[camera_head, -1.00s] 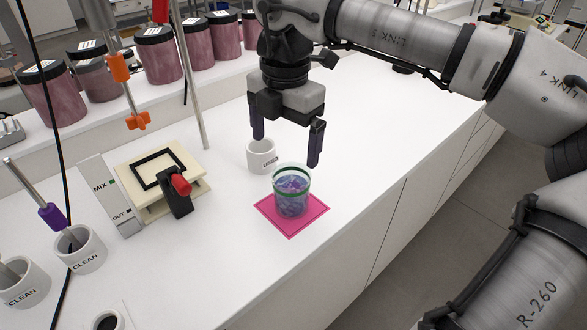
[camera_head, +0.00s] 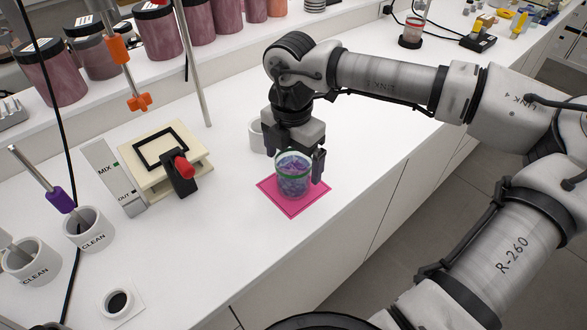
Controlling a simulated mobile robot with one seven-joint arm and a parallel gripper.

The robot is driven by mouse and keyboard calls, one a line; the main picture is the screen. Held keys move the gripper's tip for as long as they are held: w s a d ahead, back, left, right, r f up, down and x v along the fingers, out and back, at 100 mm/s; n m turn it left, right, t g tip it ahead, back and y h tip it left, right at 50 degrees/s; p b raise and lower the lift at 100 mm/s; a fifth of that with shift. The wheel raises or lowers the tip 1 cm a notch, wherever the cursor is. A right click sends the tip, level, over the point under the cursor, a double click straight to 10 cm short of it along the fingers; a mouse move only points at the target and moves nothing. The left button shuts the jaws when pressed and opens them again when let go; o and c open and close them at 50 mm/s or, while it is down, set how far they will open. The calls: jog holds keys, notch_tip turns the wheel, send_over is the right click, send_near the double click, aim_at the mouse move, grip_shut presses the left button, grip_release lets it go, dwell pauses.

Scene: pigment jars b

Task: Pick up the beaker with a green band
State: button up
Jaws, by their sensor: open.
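The beaker with a green band (camera_head: 293,178) is clear glass with blue-purple contents. It stands upright on a pink mat (camera_head: 288,208) on the white counter. My gripper (camera_head: 296,165) is open and low at the beaker, pointing down. I cannot tell whether the fingers touch the glass.
A white cup (camera_head: 256,136) stands just behind and left of the gripper, partly hidden. A cream device with a red knob (camera_head: 184,167) is to the left. White CLEAN cups (camera_head: 90,232) stand further left. The counter in front of the mat is clear.

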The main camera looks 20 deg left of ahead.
jog(key=shift+f, duration=1.45)
jog(key=shift+w, duration=0.1)
jog(key=c, duration=1.3)
